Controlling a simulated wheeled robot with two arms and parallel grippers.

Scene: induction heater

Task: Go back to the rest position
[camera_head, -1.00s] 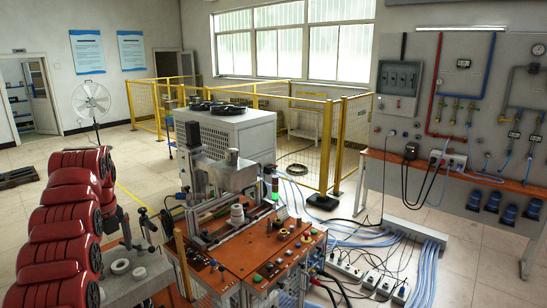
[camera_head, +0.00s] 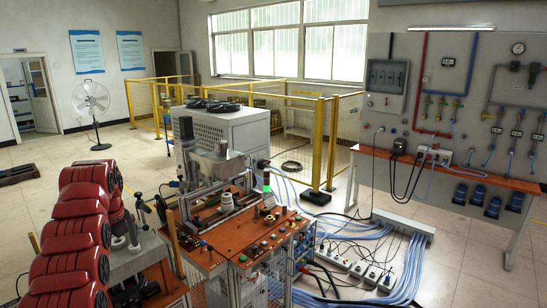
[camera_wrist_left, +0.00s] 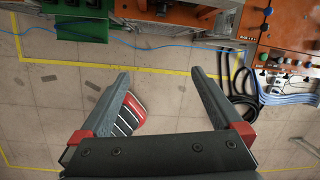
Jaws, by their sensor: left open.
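My left gripper (camera_wrist_left: 159,72) shows in the left wrist view. Its two grey fingers are wide apart and hold nothing. Below them is bare tiled floor, with a red, black and white striped piece partly behind the left finger; I cannot tell what it is. In the head view my red left arm fills the lower left, and I cannot make out its gripper clearly. The induction heater machine (camera_head: 217,163) stands right of the arm on an orange-topped bench (camera_head: 245,238), with a white round part (camera_head: 227,201) on it. My right gripper is in no view.
A grey plate (camera_head: 138,258) beside the bench is close to my left arm. Cables and power strips (camera_head: 365,270) lie on the floor at right, before a gauge panel (camera_head: 430,85). A yellow fence (camera_head: 322,150) and a fan (camera_head: 91,103) stand behind.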

